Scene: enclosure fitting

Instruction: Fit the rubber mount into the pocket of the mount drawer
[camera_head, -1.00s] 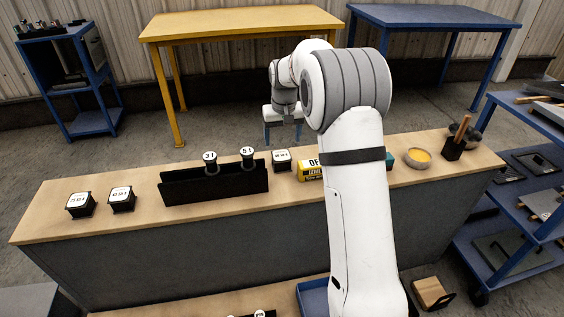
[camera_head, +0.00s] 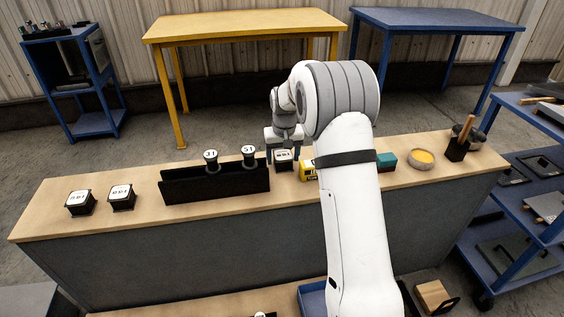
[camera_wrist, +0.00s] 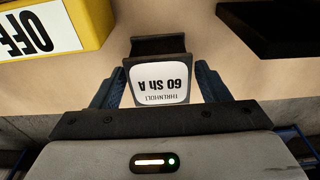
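A black rubber mount with a white label reading "60 Sh A" (camera_wrist: 158,84) stands on the bench in the wrist view. It also shows in the head view (camera_head: 284,158), beside the black rack. My gripper (camera_head: 284,150) is low over it, with one blue finger on each side in the wrist view (camera_wrist: 160,88). The fingers look open, with a small gap on the right of the mount. Two similar labelled black mounts stand at the bench's left, one at the end (camera_head: 80,203) and one beside it (camera_head: 122,198).
A black rack (camera_head: 215,187) holds two round-topped pieces left of my gripper. A yellow box (camera_wrist: 45,35) stands close on the other side. A teal box (camera_head: 386,162), a bowl (camera_head: 421,160) and a black holder (camera_head: 456,149) stand farther right on the bench (camera_head: 145,223).

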